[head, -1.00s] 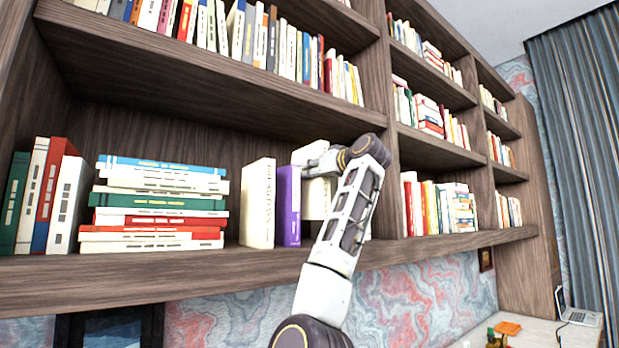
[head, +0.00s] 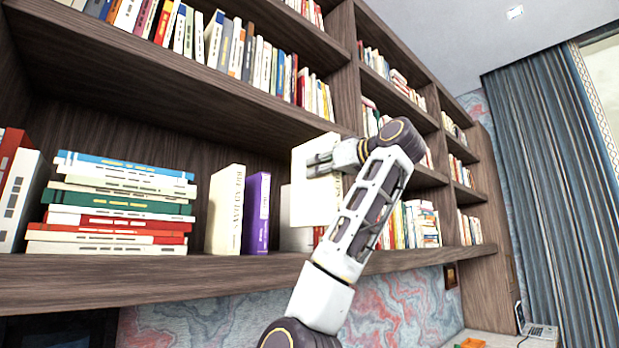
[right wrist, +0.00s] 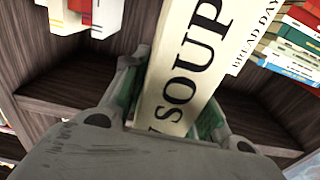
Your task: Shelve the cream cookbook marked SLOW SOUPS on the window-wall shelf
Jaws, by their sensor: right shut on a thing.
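The cream cookbook (head: 313,205) is in my right gripper (head: 322,164), in front of the long shelf (head: 150,278) in the head view. In the right wrist view its spine (right wrist: 185,85) shows large dark letters reading SOUP; the rest of the title is cut off or hidden. The two fingers of the right gripper (right wrist: 165,105) are on either side of the book. The book is roughly upright, to the right of a purple book (head: 257,213) and apart from it. My left gripper is not in view.
Left of the purple book stands another cream book (head: 226,210), then a flat stack of books (head: 115,205). A pale block-like thing (head: 297,238) is partly hidden behind the held book. A vertical divider (head: 352,75) and more filled shelves are to the right.

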